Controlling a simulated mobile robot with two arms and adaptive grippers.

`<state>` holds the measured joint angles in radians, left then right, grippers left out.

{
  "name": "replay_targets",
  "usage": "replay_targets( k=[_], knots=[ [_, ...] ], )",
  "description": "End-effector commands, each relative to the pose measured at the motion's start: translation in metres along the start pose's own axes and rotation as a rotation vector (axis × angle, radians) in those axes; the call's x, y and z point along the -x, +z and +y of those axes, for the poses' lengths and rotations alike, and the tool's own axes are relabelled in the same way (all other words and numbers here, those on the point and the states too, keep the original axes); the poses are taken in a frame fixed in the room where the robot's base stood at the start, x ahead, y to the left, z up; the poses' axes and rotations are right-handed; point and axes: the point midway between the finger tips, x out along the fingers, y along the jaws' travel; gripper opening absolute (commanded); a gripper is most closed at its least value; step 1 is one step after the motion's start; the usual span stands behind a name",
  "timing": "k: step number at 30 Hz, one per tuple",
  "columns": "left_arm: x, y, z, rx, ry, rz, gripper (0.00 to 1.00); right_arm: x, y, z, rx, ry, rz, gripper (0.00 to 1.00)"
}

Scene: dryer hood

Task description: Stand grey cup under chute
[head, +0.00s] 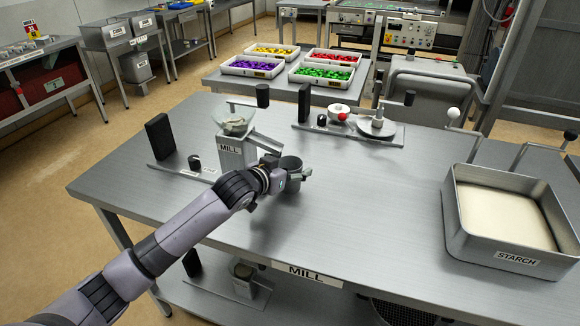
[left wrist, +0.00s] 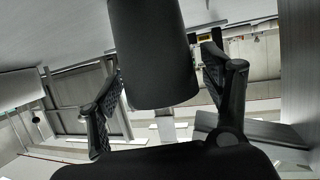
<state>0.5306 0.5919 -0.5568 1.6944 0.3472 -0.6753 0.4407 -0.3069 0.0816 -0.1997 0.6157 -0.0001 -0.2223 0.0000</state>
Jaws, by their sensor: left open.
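The mill (head: 236,150) stands on the steel table, with a bowl-like hopper on top. Its grey chute (head: 266,141) slopes down to the right. The dark grey cup (head: 291,163) appears upright by the chute's lower end; I cannot tell whether it is exactly beneath the outlet. My left gripper (head: 299,176) is at the cup, partly covering it. In the left wrist view the cup (left wrist: 153,50) is a large dark cylinder between the two spread fingers of my open left gripper (left wrist: 160,98), with gaps visible beside it. My right gripper is not in view.
A metal starch bin (head: 512,257) stands at the right. Behind the mill is a plate with a turntable-like device (head: 376,128) and a red knob. A black upright block (head: 160,137) stands left of the mill. The table's front middle (head: 370,235) is clear.

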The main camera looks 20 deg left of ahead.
Motion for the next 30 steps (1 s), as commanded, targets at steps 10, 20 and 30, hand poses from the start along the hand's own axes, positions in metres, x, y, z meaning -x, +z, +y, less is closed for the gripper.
replay_targets(
  k=[10,20,30],
  knots=[
    [0.001,-0.005,-0.001,-0.001,-0.001,0.002,0.74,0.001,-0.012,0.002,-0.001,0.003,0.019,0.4],
    [0.05,-0.002,-0.001,-0.001,0.0,0.0,0.74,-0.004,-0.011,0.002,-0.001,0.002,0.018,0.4],
    [0.108,-0.002,-0.001,-0.002,-0.001,0.001,0.74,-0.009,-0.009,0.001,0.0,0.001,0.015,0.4]
  ],
)
